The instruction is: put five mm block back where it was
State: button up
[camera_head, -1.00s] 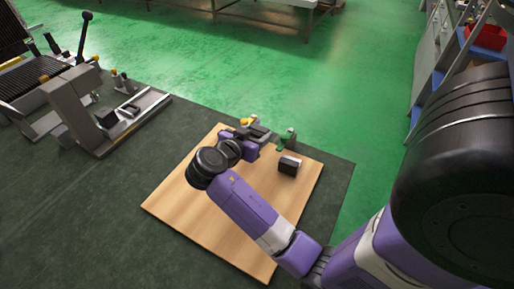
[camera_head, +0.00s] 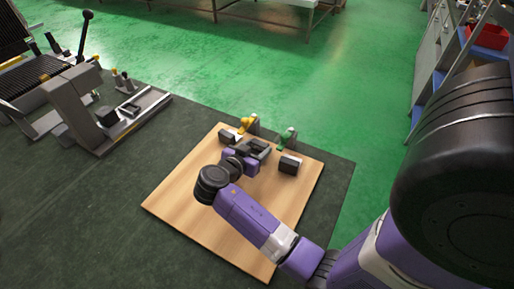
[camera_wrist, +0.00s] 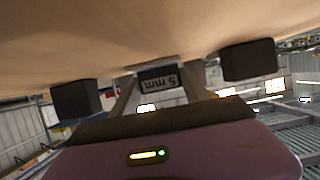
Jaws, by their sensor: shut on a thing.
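The five mm block (camera_wrist: 158,79) is a dark block with a white-edged "5 mm" label, which appears upside down in the wrist view. My gripper (camera_head: 259,149) is over the far part of the wooden board (camera_head: 190,195), between two dark blocks. In the wrist view my gripper (camera_wrist: 160,84) is shut on the five mm block, with a finger on either side. The block is close to the board surface; I cannot tell whether it touches. In the head view my gripper mostly hides it.
One dark block (camera_head: 230,136) is left of my gripper, another (camera_head: 289,164) to its right. Behind them are a yellow-topped piece (camera_head: 246,124) and a green piece (camera_head: 287,138). A grey machine (camera_head: 85,105) stands at left.

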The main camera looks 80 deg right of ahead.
jog(key=o, duration=1.6)
jog(key=shift+o, duration=0.2)
jog(key=shift+r, duration=0.15)
jog(key=v, duration=1.2)
jog(key=shift+b, duration=0.4)
